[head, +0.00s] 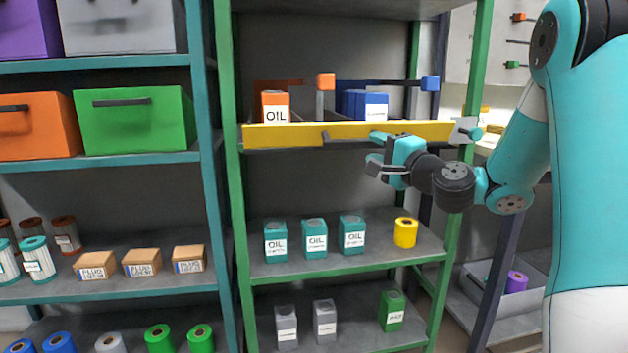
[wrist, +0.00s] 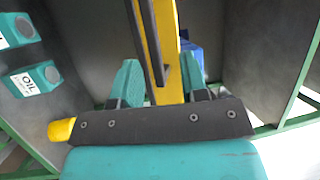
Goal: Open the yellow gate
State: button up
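The yellow gate (head: 285,135) is a long bar across the front of the upper shelf of the green rack, in front of the boxes. It carries a dark handle (head: 325,138) near its middle. My gripper (head: 377,150) is at the gate's front, right of the handle's left end. In the wrist view, the gate (wrist: 174,45) and dark handle (wrist: 152,45) run up between the two teal fingers of my gripper (wrist: 160,80). The fingers are apart, one on each side of the bar. I cannot tell whether they touch it.
Behind the gate are an orange oil box (head: 275,106) and blue boxes (head: 366,105). The shelf below holds teal oil cans (head: 315,240) and a yellow roll (head: 405,232). Green rack posts (head: 232,180) stand on both sides. A teal rack with bins (head: 135,120) is at left.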

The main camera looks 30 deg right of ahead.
jog(key=s+d+f+b, duration=0.1)
jog(key=s+f+b, duration=0.1)
jog(key=s+b, duration=0.7)
jog(key=s+a+r+n+g+y+p, duration=0.1)
jog(key=a+n+g+y+p, duration=0.1)
jog(key=a, duration=0.5)
jog(key=s+a+r+n+g+y+p, duration=0.1)
jog(key=a+n+g+y+p, duration=0.1)
jog(key=a+n+g+p, duration=0.3)
jog(key=s+a+r+n+g+y+p, duration=0.1)
jog(key=s+a+n+g+y+p, duration=0.1)
jog(key=a+n+g+p, duration=0.2)
jog(key=a+n+p, duration=0.2)
jog(key=a+p, duration=0.2)
jog(key=a, duration=0.2)
jog(key=shift+r+y, duration=0.25)
jog(key=shift+y, duration=0.05)
jog(key=shift+a, duration=0.1)
jog(key=s+a+f+n+g+h, duration=0.25)
jog(key=s+f+n+g, duration=0.2)
jog(key=s, duration=0.35)
jog(key=s+a+f+n+g+h, duration=0.25)
jog(key=s+a+n+g, duration=0.2)
jog(key=s, duration=0.25)
notch_tip(320, 180, up, 25)
jog(key=p, duration=2.5)
jog(key=shift+s+d+n, duration=0.4)
jog(key=shift+d, duration=0.05)
